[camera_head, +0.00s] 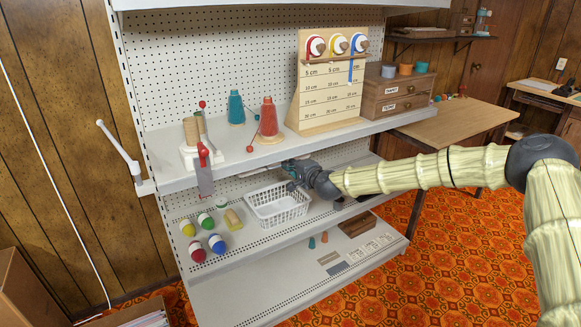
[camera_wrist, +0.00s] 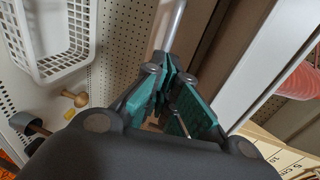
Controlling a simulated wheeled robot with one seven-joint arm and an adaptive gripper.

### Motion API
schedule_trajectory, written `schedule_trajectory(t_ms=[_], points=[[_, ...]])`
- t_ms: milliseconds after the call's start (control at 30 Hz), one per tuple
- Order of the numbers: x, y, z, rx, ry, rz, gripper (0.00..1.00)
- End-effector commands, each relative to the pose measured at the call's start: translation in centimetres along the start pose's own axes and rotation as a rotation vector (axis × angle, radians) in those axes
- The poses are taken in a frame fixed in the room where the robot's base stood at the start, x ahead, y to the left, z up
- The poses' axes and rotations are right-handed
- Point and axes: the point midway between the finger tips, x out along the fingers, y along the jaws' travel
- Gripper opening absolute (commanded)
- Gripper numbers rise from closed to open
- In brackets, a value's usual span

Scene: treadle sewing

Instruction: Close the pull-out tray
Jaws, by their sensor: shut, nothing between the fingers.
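My gripper (camera_head: 292,170) is just under the front of the upper shelf, above and behind the rim of a white basket (camera_head: 277,211). In the wrist view, its green-padded fingers (camera_wrist: 172,90) are shut with nothing between them. A pale metal rod (camera_wrist: 176,22) shows just past the fingertips; I cannot tell whether they touch it. I cannot clearly make out the pull-out tray. A brown strip (camera_wrist: 215,58) runs along the inner side of the shelf edge in the wrist view, and I cannot tell whether it belongs to the tray. My gripper hides part of this area.
Several coloured balls lie on the middle shelf left of the basket. A white lever (camera_head: 121,148) sticks out at left. The patterned floor at right is open.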

Motion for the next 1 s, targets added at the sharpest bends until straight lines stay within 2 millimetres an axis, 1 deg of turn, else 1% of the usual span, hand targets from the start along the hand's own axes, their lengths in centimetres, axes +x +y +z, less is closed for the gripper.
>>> schedule_trajectory(t_ms=[33, 133, 267, 367, 467, 667, 800, 900, 1000], points=[[0.1, -0.4, 0.1, -0.001, 0.000, -0.005, 0.00], [-0.4, -0.4, 0.1, -0.001, -0.001, -0.005, 0.00], [-1.7, -0.4, -0.1, 0.000, -0.002, -0.004, 0.00], [-3.0, -0.4, -0.3, 0.001, -0.002, -0.004, 0.00], [-4.9, -0.4, -0.4, 0.001, -0.002, -0.004, 0.00], [-8.1, -0.5, 0.6, -0.002, -0.015, -0.004, 0.00], [-10.2, -0.4, 0.6, -0.002, -0.016, -0.003, 0.00], [-11.4, -0.4, 0.5, -0.002, -0.014, -0.002, 0.00], [-12.2, -0.5, 0.5, -0.003, -0.013, -0.003, 0.00]])
